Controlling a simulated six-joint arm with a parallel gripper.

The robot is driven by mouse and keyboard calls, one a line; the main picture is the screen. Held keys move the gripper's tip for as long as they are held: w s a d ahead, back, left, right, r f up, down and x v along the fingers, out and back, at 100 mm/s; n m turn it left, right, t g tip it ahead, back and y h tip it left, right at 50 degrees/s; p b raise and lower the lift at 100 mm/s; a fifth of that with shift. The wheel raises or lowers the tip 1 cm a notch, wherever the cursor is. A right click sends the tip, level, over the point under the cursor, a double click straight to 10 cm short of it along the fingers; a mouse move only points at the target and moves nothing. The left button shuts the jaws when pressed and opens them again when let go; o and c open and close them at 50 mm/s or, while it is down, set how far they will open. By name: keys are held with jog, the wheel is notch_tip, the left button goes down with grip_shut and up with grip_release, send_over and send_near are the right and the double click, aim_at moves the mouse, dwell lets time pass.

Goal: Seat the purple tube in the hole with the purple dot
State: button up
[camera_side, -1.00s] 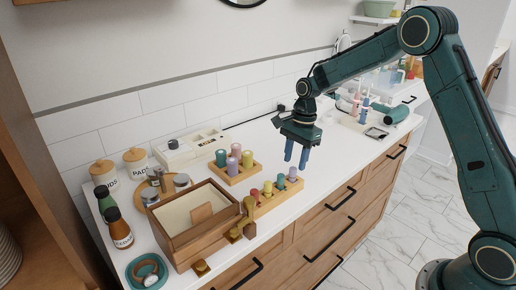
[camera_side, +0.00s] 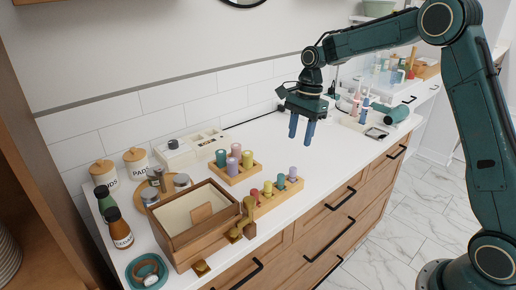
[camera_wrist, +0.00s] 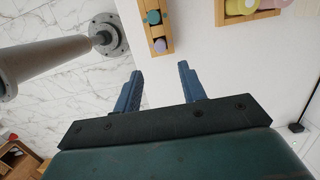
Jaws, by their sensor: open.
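A lavender-purple tube (camera_side: 293,172) stands upright at the right end of the narrow wooden rack (camera_side: 264,207), beside a teal one. In the wrist view this purple tube (camera_wrist: 160,45) shows from above, at the rack's near end. A mauve-purple piece (camera_side: 247,159) stands in the wooden block (camera_side: 233,179) behind the rack. I cannot make out a purple dot or its hole. My gripper (camera_side: 302,141) is open and empty, pointing down above the counter, behind and above the rack's right end. In the wrist view my gripper (camera_wrist: 160,72) has nothing between its fingers.
An open wooden box (camera_side: 196,222) stands left of the rack. Jars and bottles (camera_side: 119,231) stand at far left. Bottles and a teal cylinder (camera_side: 396,115) stand at right. The counter (camera_side: 335,160) right of the rack is clear.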

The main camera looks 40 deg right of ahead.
jog(key=s+a+r+n+t+h, duration=0.1)
jog(key=s+a+r+n, duration=0.1)
jog(key=s+r+n, duration=0.35)
jog(key=s+a+r+n+t, duration=0.1)
jog(key=s+a+r+n, duration=0.2)
jog(key=s+r, duration=0.4)
jog(key=s+a+f+n+t, duration=0.1)
jog(key=s+n, duration=0.8)
jog(key=s, duration=0.9)
jog(key=shift+s+a+f+t+h, duration=0.15)
jog(key=shift+s+f+t+h, duration=0.35)
jog(key=shift+t, duration=0.8)
jog(key=shift+w+f+n, duration=0.1)
jog(key=shift+w+n, duration=0.1)
jog(key=shift+n, duration=0.05)
